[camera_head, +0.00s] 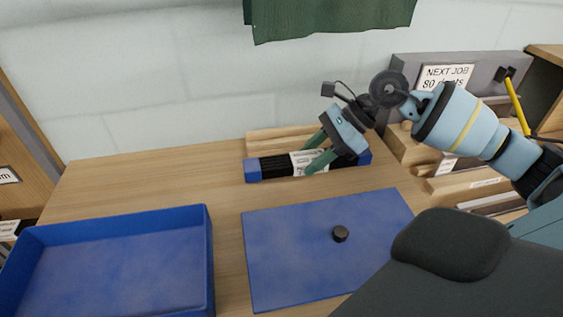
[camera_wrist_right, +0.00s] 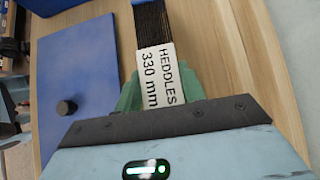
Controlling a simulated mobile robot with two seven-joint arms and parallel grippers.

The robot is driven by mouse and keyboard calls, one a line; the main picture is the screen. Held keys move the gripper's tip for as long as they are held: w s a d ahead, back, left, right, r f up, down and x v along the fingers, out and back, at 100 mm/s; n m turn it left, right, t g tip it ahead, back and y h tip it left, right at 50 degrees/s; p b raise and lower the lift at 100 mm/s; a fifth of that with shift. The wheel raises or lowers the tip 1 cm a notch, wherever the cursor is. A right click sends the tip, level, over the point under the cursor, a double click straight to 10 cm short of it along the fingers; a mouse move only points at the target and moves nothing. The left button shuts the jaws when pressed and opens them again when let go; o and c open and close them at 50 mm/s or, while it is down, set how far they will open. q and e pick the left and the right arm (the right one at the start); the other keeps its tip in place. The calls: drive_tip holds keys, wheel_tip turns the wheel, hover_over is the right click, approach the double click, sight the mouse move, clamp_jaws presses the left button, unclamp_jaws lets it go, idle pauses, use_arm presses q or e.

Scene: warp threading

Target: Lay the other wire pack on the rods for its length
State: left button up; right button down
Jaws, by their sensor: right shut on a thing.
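A wire pack (camera_head: 273,167) with black wires and blue end bars is at the back of the table. Its white label reads "HEDDLES 330 mm" in the right wrist view (camera_wrist_right: 161,77). My right gripper (camera_head: 318,158) is shut on the pack around its middle, its green fingers (camera_wrist_right: 160,92) on either side of the label. The pack lies roughly left to right, in front of a light wooden block (camera_head: 290,134). I cannot tell whether it touches the table or is just above it. I cannot make out rods for certain. My left gripper is not in view.
A blue tray (camera_head: 209,255) stands at the front left. A blue mat (camera_head: 290,265) with a small black knob (camera_head: 340,233) lies in front of the pack. A wooden rack (camera_head: 410,150) and a "NEXT JOB" sign (camera_head: 445,77) stand at right. The table's back left is clear.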

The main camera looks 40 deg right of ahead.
drive_tip(key=d, duration=0.1)
drive_tip(key=s+d, duration=0.1)
drive_tip(key=d, duration=0.2)
drive_tip(key=shift+s, duration=0.4)
drive_tip(key=shift+s+d, duration=0.15)
drive_tip(key=shift+d, duration=0.05)
drive_tip(key=shift+s+d, duration=0.3)
drive_tip(key=shift+d, duration=0.35)
drive_tip(key=shift+s+d+r+p, duration=0.1)
drive_tip(key=shift+d+p, duration=0.15)
drive_tip(key=shift+p, duration=0.1)
drive_tip(key=shift+d, duration=0.1)
drive_tip(key=shift+r, duration=0.1)
